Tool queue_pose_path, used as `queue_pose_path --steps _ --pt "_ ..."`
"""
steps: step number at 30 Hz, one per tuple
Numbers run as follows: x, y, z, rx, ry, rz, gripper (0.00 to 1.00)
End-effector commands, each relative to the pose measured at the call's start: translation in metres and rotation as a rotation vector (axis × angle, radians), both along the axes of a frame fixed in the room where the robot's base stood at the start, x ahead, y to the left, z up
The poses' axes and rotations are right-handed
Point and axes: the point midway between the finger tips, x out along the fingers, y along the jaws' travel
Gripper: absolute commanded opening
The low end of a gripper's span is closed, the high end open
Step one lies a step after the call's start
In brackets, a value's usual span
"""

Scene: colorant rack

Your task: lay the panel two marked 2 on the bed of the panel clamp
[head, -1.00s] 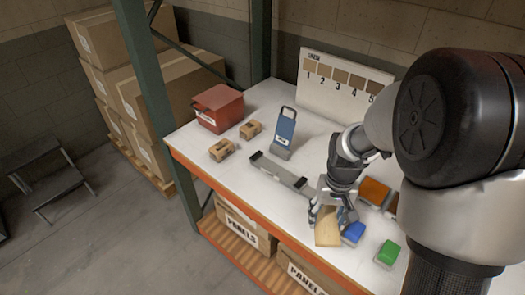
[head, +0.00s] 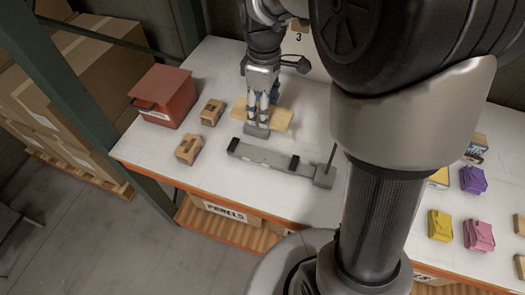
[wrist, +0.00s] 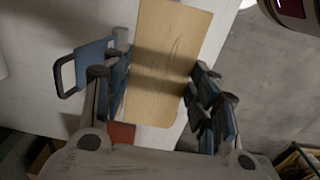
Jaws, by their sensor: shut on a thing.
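My gripper (head: 263,104) is shut on a light wooden panel (head: 283,117). In the wrist view the panel (wrist: 170,62) lies between the finger pads, its long side running away from my palm. No number shows on its visible face. The panel clamp (head: 262,156) is a long grey bar with black upright pieces, lying near the front of the bench. The panel is behind the clamp, apart from its bed; its height above the bench is hard to tell. A blue tool with a loop handle (wrist: 72,75) is beside the fingers in the wrist view, mostly hidden in the head view.
A red box (head: 162,96) and two small brown blocks (head: 212,111) (head: 189,148) stand left of the clamp. Purple (head: 473,180), yellow (head: 440,224) and pink (head: 479,234) packs are at the right. The bench in front of the clamp is clear. My arm hides much of the back.

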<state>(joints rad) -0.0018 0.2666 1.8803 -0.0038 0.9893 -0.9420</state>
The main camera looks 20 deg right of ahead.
Motion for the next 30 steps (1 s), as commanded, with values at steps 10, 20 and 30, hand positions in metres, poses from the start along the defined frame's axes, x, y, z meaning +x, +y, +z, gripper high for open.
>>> queue_pose_path --steps 10,20,30 --pt "-0.001 0.0 -0.099 0.0 0.006 -0.002 0.28" --pt "0.0 0.0 -0.143 0.0 0.001 -0.003 0.28" --pt "0.0 0.0 -0.185 0.0 0.003 -0.003 0.28"
